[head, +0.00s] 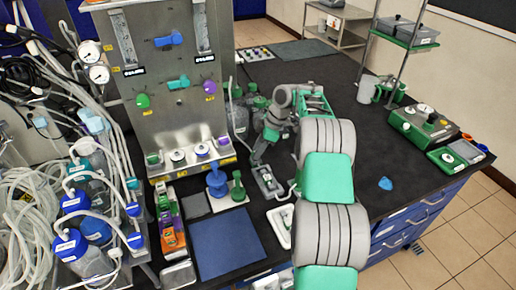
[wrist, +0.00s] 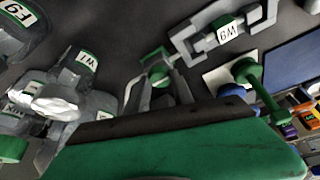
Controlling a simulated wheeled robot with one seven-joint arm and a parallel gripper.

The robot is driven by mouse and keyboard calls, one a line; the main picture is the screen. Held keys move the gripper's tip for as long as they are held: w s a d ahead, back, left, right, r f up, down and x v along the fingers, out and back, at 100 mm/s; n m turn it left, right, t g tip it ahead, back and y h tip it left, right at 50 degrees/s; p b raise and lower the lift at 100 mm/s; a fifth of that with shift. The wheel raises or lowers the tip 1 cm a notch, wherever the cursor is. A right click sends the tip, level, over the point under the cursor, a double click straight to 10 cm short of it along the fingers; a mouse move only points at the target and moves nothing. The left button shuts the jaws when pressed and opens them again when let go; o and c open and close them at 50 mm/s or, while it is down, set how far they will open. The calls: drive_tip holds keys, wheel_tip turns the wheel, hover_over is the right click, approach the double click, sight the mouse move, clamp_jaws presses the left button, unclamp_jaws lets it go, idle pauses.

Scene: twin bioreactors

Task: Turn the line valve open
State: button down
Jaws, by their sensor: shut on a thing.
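The panel carries a blue handle (head: 168,40), a teal handle (head: 178,83), a green knob (head: 143,101) and a purple knob (head: 209,87). No label tells which part is the line valve.
A grey frame labelled W9 (wrist: 228,32) lies close to my gripper. A green stand (head: 238,187), a blue stand (head: 216,181) and a blue mat (head: 226,242) are to the left. The bench's right side has free room.

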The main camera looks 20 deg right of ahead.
idle(0.3)
drive_tip(key=c, duration=1.1)
unclamp_jaws()
drive_tip(key=shift+a, duration=0.1)
drive_tip(key=p+v, duration=0.2)
drive_tip(key=v, duration=0.5)
drive_tip(key=shift+d+r, duration=0.2)
drive_tip(key=shift+r, duration=0.15)
